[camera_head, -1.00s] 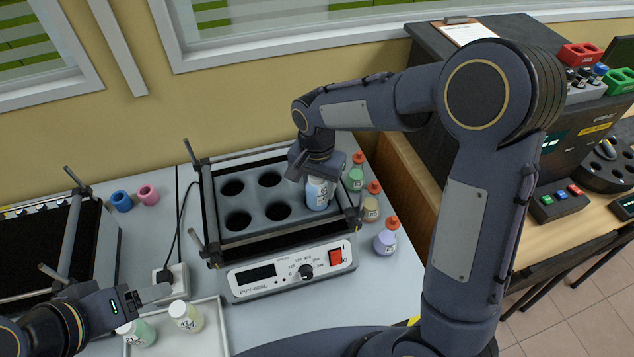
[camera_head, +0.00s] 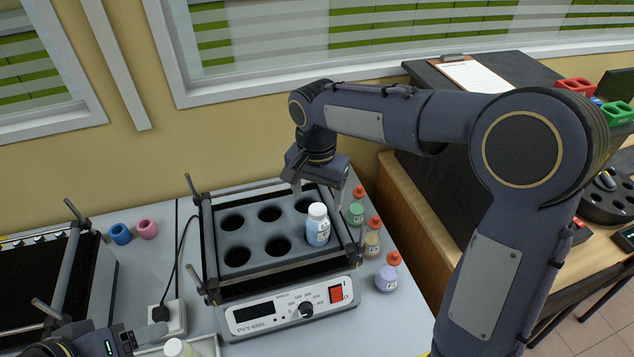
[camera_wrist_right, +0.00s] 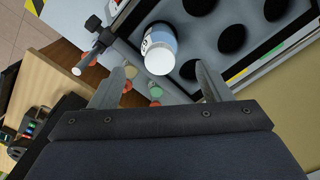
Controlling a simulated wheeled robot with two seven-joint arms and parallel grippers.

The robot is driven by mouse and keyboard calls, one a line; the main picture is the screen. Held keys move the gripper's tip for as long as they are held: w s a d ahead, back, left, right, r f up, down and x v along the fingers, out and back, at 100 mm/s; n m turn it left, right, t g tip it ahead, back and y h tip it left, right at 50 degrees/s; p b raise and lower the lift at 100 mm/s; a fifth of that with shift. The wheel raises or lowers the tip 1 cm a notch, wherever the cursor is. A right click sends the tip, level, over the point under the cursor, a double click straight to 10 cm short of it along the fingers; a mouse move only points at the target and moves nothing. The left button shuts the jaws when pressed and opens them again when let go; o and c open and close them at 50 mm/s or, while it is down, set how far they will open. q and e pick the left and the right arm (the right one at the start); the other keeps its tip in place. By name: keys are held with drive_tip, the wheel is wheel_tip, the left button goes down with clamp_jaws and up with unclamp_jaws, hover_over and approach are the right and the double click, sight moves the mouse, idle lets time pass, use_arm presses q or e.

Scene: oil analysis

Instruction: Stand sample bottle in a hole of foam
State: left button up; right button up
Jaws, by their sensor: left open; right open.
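The sample bottle (camera_head: 317,226), blue with a white cap, stands upright in a front-right hole of the grey foam (camera_head: 252,258) in the shaker. It also shows in the right wrist view (camera_wrist_right: 159,50), beyond the fingertips. My right gripper (camera_head: 322,188) is open and empty, just above and behind the bottle, apart from it; its spread fingers show in the right wrist view (camera_wrist_right: 160,85). Other foam holes, several of them, are empty. My left gripper (camera_head: 145,338) is at the lower left edge, partly cut off, with its jaws apart.
Several small bottles with orange caps (camera_head: 387,275) stand right of the shaker. A white-capped bottle (camera_head: 177,348) is in a tray at the bottom. The shaker's corner posts (camera_head: 192,190) rise around the foam.

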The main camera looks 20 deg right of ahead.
drive_tip(key=shift+r, duration=1.85)
drive_tip(key=s+d+r+n+t+y, duration=0.25)
drive_tip(key=s+d, duration=0.55)
drive_tip(key=s, duration=0.4)
drive_tip(key=s+f+n+t+y, duration=0.1)
drive_tip(key=s+f+n+t, duration=0.2)
drive_tip(key=s, duration=0.7)
wheel_tip(320, 180, down, 2)
drive_tip(key=shift+a, duration=0.2)
drive_tip(key=shift+n, duration=0.25)
drive_tip(key=shift+c, duration=0.4)
